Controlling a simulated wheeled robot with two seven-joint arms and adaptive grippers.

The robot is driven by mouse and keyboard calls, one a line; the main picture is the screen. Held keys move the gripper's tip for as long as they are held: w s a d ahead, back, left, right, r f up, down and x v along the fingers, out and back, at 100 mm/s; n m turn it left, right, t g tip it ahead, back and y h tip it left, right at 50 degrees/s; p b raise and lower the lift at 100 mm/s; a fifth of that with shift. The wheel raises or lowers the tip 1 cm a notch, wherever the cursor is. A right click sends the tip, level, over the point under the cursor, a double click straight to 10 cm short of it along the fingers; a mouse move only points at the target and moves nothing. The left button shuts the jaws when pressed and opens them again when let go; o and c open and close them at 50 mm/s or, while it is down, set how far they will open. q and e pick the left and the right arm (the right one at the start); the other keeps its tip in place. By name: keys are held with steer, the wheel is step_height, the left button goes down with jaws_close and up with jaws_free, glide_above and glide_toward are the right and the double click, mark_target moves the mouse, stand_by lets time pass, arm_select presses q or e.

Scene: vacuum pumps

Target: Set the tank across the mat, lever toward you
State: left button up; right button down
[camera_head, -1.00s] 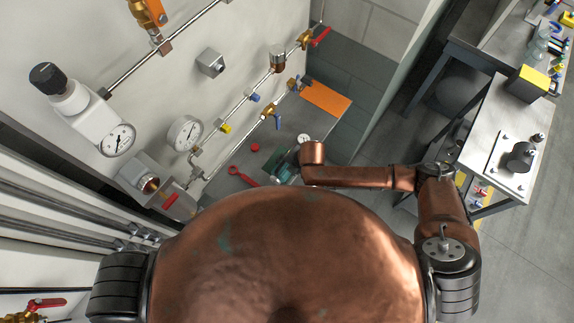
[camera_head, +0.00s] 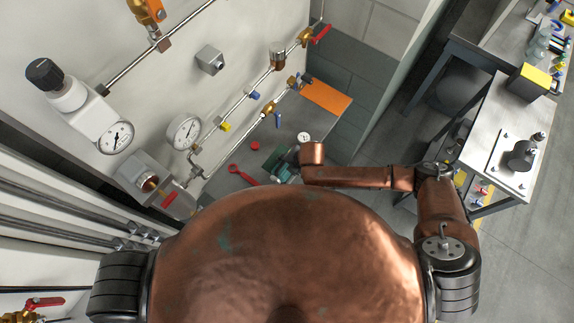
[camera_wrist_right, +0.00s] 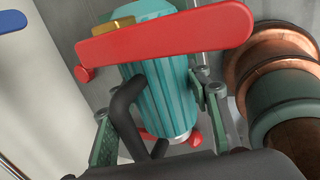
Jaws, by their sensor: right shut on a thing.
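In the wrist view, a teal ribbed cylinder (camera_wrist_right: 167,85), which looks like the tank, stands between the green finger pads of my right gripper (camera_wrist_right: 157,108). The gripper is shut on it. A long red lever (camera_wrist_right: 165,35) crosses in front of its upper part, and a black curved handle (camera_wrist_right: 128,110) is on its near side. In the head view, the teal body (camera_head: 284,172) shows small on the grey bench, partly hidden by my copper body. The orange mat (camera_head: 325,97) lies at the bench's far end, bare. My left gripper is not in view.
Pipes with valves and a round gauge (camera_head: 184,131) run along the wall beside the bench. A red tool-like piece (camera_head: 243,177) and a small red disc (camera_head: 255,145) lie on the bench (camera_head: 290,122). A second table (camera_head: 495,120) stands at right.

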steer(key=shift+a+f, duration=0.1)
steer(key=c, duration=1)
jaws_free()
steer(key=shift+o, duration=0.2)
steer(key=shift+f, duration=0.1)
steer(key=v, duration=1.2)
steer(key=shift+w, duration=0.1)
steer(key=shift+c, duration=0.3)
jaws_close()
